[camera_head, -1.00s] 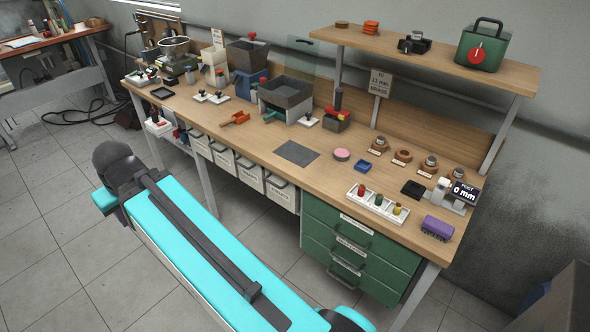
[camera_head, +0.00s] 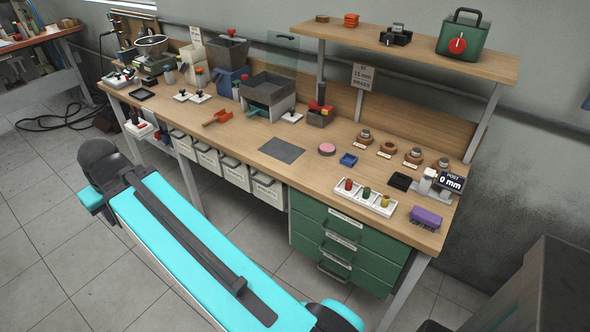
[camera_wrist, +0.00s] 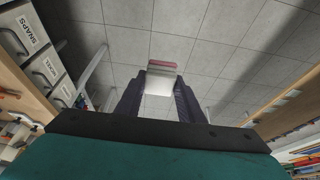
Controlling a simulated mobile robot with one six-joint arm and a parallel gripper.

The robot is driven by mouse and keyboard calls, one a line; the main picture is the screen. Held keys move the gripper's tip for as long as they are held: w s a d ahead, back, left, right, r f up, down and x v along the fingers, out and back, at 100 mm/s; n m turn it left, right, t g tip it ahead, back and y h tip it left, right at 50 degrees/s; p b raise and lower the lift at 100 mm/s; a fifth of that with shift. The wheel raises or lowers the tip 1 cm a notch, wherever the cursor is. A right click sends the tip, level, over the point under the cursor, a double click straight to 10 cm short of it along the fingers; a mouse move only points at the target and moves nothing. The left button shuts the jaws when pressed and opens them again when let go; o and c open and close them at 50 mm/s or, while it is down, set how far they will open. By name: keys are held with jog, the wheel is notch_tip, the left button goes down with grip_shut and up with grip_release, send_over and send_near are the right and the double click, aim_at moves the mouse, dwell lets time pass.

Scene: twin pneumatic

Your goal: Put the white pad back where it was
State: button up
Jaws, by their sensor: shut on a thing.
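My gripper (camera_wrist: 159,100) shows in the wrist view, its two dark fingers closed on the white pad (camera_wrist: 160,83). The pad is a pale block between the fingertips, with pink and dark red bands along its far edge. It is held in the air, with grey floor tiles behind it. The head view shows neither my gripper nor the held pad. A round pink pad (camera_head: 327,149) lies on the workbench (camera_head: 235,145), right of a dark grey mat (camera_head: 282,150).
A white tray with coloured pegs (camera_head: 366,197), a purple block (camera_head: 426,217) and a black tray (camera_head: 400,181) stand at the bench's right end. A raised shelf (camera_head: 430,52) overhangs the back. Green drawers (camera_head: 340,245) and white bins (camera_head: 235,171) are below. Bench space around the mat is clear.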

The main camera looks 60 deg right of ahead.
jog(key=s+d+f+b, duration=0.1)
jog(key=s+d+b, duration=0.3)
jog(key=d, duration=1)
jog(key=s+d+f+b, duration=0.25)
jog(key=s+d, duration=0.45)
jog(key=d, duration=0.6)
jog(key=s+d+b, duration=0.3)
jog(key=s+d, duration=0.5)
jog(key=s, duration=0.3)
jog(key=s+d+f+b, duration=0.1)
jog(key=s+d+b, duration=0.2)
jog(key=s+d, duration=0.6)
jog(key=s, duration=0.2)
jog(key=shift+s+d+b, duration=0.3)
jog(key=shift+s+b, duration=0.05)
jog(key=shift+b, duration=0.05)
jog(key=shift+w+d+r+p, duration=0.2)
jog(key=shift+p, duration=0.85)
jog(key=p, duration=0.4)
jog(key=shift+w+d, duration=0.3)
jog(key=shift+d, duration=0.1)
jog(key=p, duration=0.8)
jog(key=shift+w+d+f, duration=0.15)
jog(key=shift+w+d, duration=0.25)
